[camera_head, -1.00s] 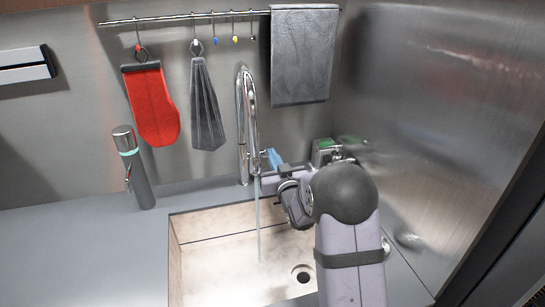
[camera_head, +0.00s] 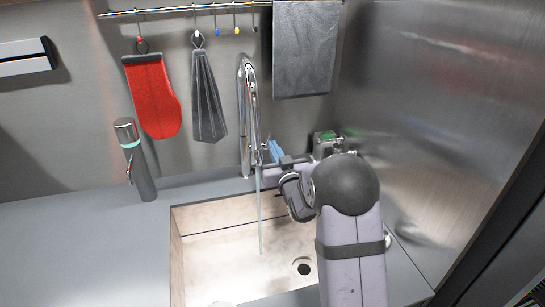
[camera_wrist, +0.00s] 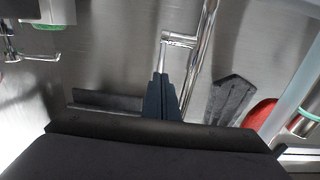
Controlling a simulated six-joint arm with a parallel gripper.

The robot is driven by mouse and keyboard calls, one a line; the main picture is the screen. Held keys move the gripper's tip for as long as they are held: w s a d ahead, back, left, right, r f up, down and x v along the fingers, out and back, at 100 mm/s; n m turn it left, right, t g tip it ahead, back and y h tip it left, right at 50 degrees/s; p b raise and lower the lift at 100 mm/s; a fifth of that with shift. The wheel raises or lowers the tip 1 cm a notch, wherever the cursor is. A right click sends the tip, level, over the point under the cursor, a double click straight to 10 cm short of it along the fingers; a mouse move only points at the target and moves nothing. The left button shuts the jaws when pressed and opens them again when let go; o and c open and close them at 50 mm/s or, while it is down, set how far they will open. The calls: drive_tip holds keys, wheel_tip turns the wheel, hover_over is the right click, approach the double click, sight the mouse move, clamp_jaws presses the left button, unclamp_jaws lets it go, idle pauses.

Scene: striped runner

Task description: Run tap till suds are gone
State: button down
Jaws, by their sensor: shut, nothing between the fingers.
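The chrome tap (camera_head: 249,110) rises behind the sink (camera_head: 177,265), and a thin stream of water (camera_head: 259,222) falls from its spout into the basin. My gripper (camera_head: 271,146) is at the right side of the tap, with its blue fingers close to the side lever. In the wrist view, my gripper (camera_wrist: 161,72) is shut and empty, its fingertips just below the tap's lever (camera_wrist: 178,40); I cannot tell whether they touch. The drain (camera_head: 302,267) is open to view. I see no clear suds on the visible basin floor; my arm hides its right part.
A grey bottle-like dispenser (camera_head: 141,165) stands left of the sink. A red mitt (camera_head: 153,100), a grey folded cloth (camera_head: 208,100) and a grey towel (camera_head: 302,55) hang from the rail. A green-topped item (camera_head: 325,143) stands behind my arm. The left counter (camera_head: 80,240) is clear.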

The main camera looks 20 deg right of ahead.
idle(0.6)
drive_tip(key=shift+w+b, duration=0.65)
drive_tip(key=shift+w, duration=1.6)
drive_tip(key=s+b, duration=0.2)
drive_tip(key=s, duration=0.8)
